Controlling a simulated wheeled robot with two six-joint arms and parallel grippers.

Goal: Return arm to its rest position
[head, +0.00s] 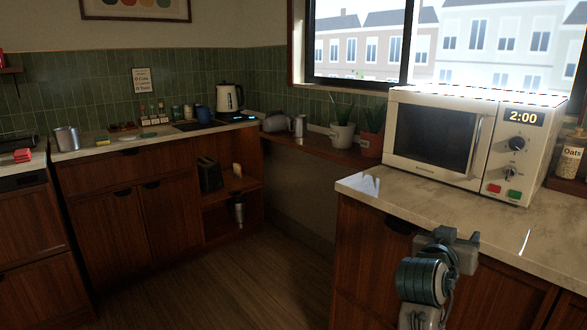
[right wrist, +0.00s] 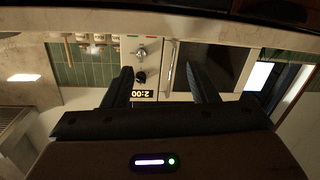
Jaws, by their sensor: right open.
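My right gripper (head: 452,240) is in the lower right of the head view, in front of the counter's front edge and below the microwave (head: 450,143). In the right wrist view my right gripper (right wrist: 161,75) has its two dark fingers spread apart, with nothing held between them. The microwave (right wrist: 148,55) appears upside down beyond the fingers there, with its display reading 2:00. Its door looks shut in the head view. My left gripper is in neither view.
The marble counter (head: 400,198) runs under the microwave, its edge close to my right arm. A jar of oats (head: 570,158) stands at the far right. Potted plants (head: 343,135) stand left of the microwave. The wooden floor (head: 235,270) is clear in the middle.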

